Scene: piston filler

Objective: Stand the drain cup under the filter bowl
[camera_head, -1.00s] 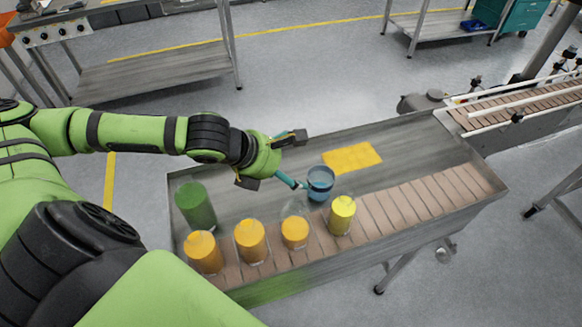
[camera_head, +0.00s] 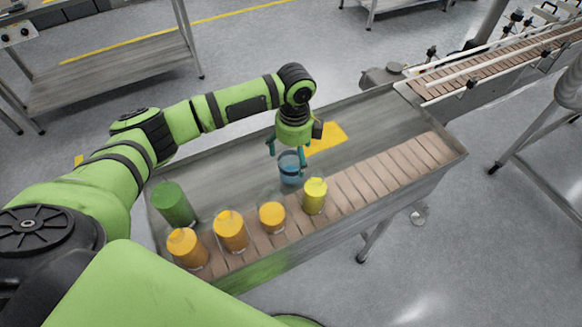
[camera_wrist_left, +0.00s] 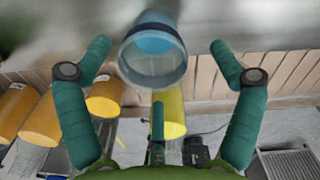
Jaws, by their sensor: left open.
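The drain cup seems to be the blue, clear-walled cup (camera_head: 291,168) on the grey tray surface, behind the row of jars. My left gripper (camera_head: 287,152) is open, pointing down just above the cup, with its teal fingers near the rim. In the left wrist view the cup (camera_wrist_left: 153,55) shows between the two spread fingers (camera_wrist_left: 159,50), with a gap on each side and no contact visible. I cannot make out a filter bowl in these views. My right gripper is not in view.
Orange jars (camera_head: 230,231) and a yellow-green one (camera_head: 315,195) stand in a row in front of the cup. A green cylinder (camera_head: 173,203) stands at the left. A yellow patch (camera_head: 327,138) lies behind the cup. The brown slats (camera_head: 400,170) to the right are clear.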

